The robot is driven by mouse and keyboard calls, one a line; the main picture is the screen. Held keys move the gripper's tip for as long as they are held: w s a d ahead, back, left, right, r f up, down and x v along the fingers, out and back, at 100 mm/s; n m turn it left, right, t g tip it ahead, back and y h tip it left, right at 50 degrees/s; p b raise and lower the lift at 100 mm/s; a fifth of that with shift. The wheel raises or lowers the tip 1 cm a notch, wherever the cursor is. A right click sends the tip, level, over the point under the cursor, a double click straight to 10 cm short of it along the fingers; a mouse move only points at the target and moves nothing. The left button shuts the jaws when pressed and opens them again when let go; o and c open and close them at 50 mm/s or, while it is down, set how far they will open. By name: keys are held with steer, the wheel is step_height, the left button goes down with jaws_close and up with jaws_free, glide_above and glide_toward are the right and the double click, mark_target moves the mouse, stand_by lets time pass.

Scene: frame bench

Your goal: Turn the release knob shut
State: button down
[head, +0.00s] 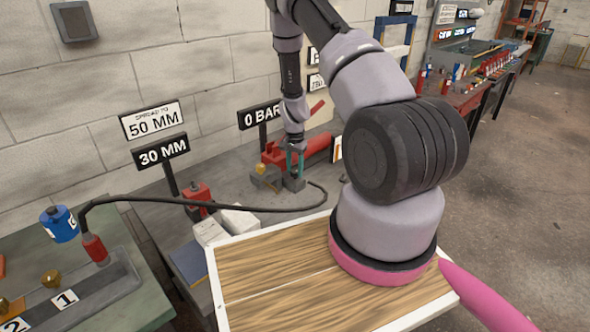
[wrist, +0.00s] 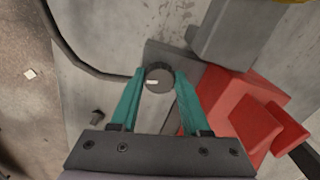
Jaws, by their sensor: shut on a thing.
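The release knob (wrist: 158,72) is a small round dark knob with a pale mark on its face, in the upper middle of the wrist view. My gripper (wrist: 158,82) has its two teal fingers on either side of the knob, shut on it. In the head view my gripper (head: 294,160) reaches down to a grey block (head: 294,184) beside the red pump (head: 314,148); the knob itself cannot be made out there. The pump's red body (wrist: 250,115) fills the right of the wrist view. The sign beside the pump reads 0 BAR (head: 260,115).
A black hose (head: 255,209) curves across the bench. Signs (head: 161,150) reading 30 MM and SPREAD TO 50 MM stand left, near a red-topped tool (head: 197,195) and pale blocks (head: 240,220). A brass-coloured piece (head: 261,169) lies left of my gripper. My wood-topped base is in front.

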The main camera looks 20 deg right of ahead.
mark_target(295, 171)
steer(key=shift+m, duration=1.1)
steer(key=shift+c, duration=1.9)
jaws_free()
step_height(295, 171, up, 11)
steer(key=shift+f, duration=0.1)
